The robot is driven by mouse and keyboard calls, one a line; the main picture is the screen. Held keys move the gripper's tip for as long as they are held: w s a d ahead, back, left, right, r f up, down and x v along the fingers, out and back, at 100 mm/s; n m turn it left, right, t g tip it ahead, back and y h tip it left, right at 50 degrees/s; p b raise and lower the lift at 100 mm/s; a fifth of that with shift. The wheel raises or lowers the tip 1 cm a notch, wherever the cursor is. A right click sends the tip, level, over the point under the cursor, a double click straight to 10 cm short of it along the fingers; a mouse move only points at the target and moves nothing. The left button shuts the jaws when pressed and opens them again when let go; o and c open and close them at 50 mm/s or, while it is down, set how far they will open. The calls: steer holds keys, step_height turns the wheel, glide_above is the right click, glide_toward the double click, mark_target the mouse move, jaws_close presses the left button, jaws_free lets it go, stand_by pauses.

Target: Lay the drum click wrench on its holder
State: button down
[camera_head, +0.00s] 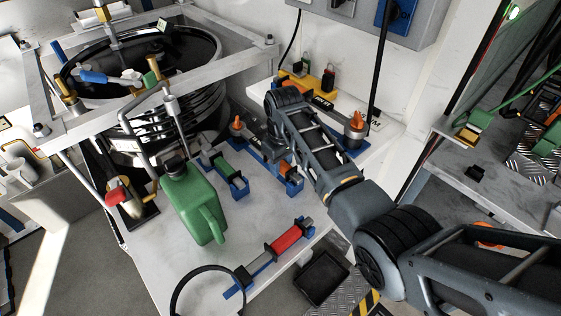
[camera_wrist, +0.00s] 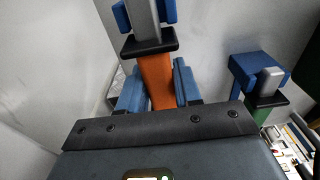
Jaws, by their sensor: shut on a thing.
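An orange-handled click wrench (camera_wrist: 156,80), which I take to be the drum click wrench, has a black collar and a grey shaft. My gripper (camera_wrist: 158,92) is shut on its orange handle, a blue finger on each side. In the wrist view the grey shaft lies between two blue prongs of a holder (camera_wrist: 122,16). Whether it rests fully down is not clear. In the head view the blue holder (camera_head: 293,186) is on the white bench by the end of my arm, which hides most of the wrench and the fingers.
A green-handled wrench (camera_head: 221,166) lies in a blue holder on the left, and a red-handled one (camera_head: 286,238) in front. A green jerrycan (camera_head: 192,203) stands close by. Orange-topped posts (camera_head: 356,123) rise near my arm. A strapped black tank (camera_head: 140,70) stands behind left.

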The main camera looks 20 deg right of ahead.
steer(key=shift+f, duration=0.15)
steer(key=c, duration=0.7)
jaws_free()
steer(key=shift+s+r, duration=0.2)
steer(key=shift+r, duration=3.7)
